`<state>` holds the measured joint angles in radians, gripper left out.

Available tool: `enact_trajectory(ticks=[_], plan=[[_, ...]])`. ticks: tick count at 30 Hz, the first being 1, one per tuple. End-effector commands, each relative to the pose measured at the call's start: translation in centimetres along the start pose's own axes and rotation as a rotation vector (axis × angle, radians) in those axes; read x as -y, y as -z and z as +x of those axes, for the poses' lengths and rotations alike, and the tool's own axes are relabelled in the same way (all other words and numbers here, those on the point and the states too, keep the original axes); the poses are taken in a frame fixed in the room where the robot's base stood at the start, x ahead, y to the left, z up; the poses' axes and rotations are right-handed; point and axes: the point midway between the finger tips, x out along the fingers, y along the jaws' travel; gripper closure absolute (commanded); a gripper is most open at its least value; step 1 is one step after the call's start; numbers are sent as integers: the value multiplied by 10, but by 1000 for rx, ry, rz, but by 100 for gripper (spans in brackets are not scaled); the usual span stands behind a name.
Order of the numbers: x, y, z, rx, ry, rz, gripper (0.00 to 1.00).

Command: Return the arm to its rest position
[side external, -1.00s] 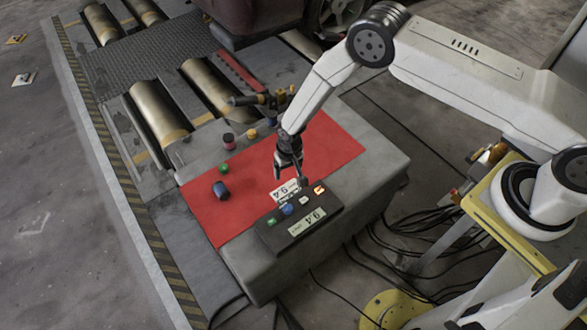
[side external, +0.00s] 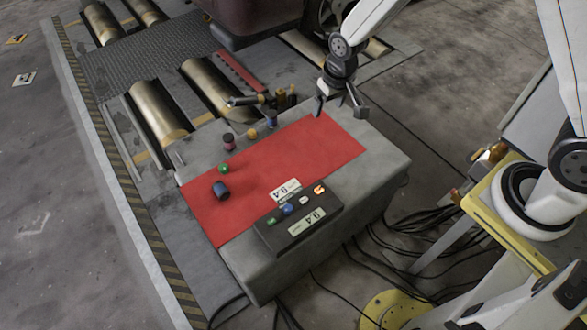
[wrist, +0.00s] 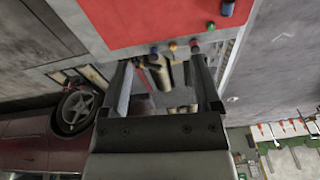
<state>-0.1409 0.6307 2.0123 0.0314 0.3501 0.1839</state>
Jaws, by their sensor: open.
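My gripper (side external: 341,103) is open and empty. In the side external view it hangs in the air over the back right corner of the grey block (side external: 385,170), beyond the red mat (side external: 320,150). In the wrist view my gripper's two fingers (wrist: 165,80) stand wide apart with nothing between them. The red mat also shows at the top of the wrist view (wrist: 150,20).
A dark tray (side external: 270,238) with a label and several small coloured pieces lies at the mat's front. A blue cylinder (side external: 221,190) and a green ball (side external: 224,168) lie at left. Rollers (side external: 158,113) and a car (side external: 265,18) are behind.

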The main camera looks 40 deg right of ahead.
Motion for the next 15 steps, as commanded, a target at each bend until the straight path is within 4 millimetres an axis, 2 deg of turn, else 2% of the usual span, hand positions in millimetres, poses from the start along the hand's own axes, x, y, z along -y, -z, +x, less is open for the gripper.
enact_trajectory(ticks=[1, 6, 15], plan=[[-5, -4, -12, -8, 0, -3, 19], [-20, -23, -43, -27, -4, -18, 19], [-46, -66, -88, -58, -14, -44, 19]])
